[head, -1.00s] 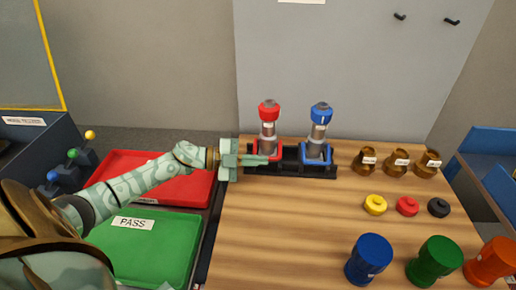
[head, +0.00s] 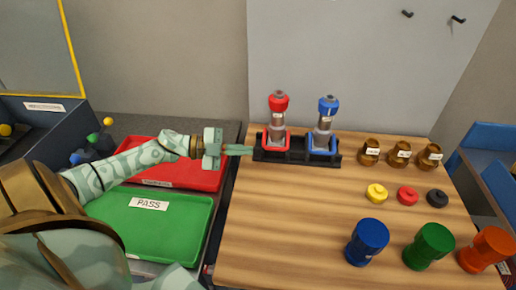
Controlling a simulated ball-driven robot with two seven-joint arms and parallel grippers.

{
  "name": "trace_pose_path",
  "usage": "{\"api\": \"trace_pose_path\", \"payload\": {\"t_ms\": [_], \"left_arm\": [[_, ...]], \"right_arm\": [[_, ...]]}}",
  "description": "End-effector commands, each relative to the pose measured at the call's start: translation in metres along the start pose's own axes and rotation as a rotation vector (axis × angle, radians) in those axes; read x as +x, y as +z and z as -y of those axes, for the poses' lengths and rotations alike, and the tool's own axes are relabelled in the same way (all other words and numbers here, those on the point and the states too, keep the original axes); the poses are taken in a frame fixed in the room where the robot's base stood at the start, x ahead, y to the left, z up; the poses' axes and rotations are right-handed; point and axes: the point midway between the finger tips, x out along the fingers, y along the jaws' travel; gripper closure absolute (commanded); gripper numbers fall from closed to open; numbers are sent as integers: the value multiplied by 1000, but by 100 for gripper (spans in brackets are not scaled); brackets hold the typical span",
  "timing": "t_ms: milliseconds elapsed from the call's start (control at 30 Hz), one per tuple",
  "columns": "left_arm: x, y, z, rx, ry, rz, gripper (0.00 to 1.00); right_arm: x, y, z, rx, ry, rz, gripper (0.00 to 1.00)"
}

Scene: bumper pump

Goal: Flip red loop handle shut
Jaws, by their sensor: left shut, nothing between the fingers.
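The red-capped pump (head: 278,119) stands upright in a black rack at the back of the wooden table. Its red loop handle (head: 275,144) sits low around the pump's base at the rack. The blue-capped pump (head: 325,124) stands beside it on the right, with a blue loop at its base. My left gripper (head: 252,150) is shut and empty, its fingers pointing right at the left end of the black rack (head: 297,159), left of the red loop. I cannot tell whether the fingertips touch the rack. My right gripper is not in view.
A red tray (head: 200,176) and a green PASS tray (head: 160,222) lie left of the table. Brass pieces (head: 399,154), small discs (head: 407,195) and blue, green and orange cylinders (head: 429,246) stand on the right. The table's middle (head: 300,205) is clear.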

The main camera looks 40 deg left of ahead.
Motion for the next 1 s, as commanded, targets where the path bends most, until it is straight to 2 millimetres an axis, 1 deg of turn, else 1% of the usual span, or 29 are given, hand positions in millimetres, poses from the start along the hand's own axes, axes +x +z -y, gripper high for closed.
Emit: {"api": "trace_pose_path", "payload": {"t_ms": [33,100,200,300,1000], "left_arm": [[-9,0,0,-2,3,2,100],[-20,0,-1,-1,2,2,100],[-30,0,-1,-1,1,0,100],[-35,0,0,0,0,-1,100],[-36,0,0,0,0,-1,100]], "right_arm": [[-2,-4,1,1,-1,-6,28],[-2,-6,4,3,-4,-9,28],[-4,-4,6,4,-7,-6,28],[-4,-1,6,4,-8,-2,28],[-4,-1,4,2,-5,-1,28]]}}
